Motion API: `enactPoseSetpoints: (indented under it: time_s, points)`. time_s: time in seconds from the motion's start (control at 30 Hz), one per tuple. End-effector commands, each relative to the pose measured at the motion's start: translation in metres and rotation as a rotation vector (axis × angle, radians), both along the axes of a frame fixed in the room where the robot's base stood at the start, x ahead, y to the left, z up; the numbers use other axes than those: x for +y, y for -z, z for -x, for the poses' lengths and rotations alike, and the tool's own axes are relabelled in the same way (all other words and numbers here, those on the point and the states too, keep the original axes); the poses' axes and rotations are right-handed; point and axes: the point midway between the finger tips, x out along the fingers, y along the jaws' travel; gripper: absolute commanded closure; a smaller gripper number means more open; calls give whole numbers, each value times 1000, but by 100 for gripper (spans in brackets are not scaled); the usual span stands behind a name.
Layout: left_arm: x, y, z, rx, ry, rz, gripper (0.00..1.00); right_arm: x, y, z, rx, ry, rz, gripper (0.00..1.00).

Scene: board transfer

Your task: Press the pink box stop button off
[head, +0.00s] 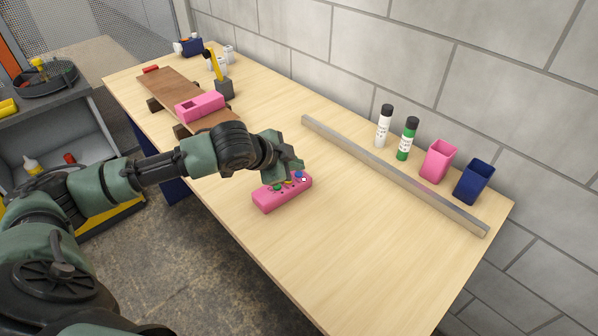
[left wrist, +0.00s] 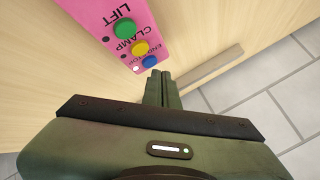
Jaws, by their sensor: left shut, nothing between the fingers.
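The pink button box (head: 266,203) lies on the wooden table, with small coloured buttons on top. In the left wrist view the pink box (left wrist: 93,10) shows a green button (left wrist: 125,28) by the word LIFT, a yellow button (left wrist: 140,48) by CLAMP, and a blue button (left wrist: 150,61) whose label is hard to read.
A long metal bar (head: 395,173) lies behind the box. White (head: 383,127) and green (head: 407,140) bottles, a pink cup (head: 438,161) and a blue cup (head: 474,182) stand near the wall. A brown board (head: 165,88) carries a pink block (head: 200,107). The front table area is clear.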

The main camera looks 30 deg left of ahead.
Motion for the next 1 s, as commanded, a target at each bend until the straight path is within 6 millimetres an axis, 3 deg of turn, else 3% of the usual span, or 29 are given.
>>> enactPoseSetpoints:
  time_s: [1.0]
  points:
    - [0,9,0,0,-1,1,100,3,-1,0,1,0,-4,64]
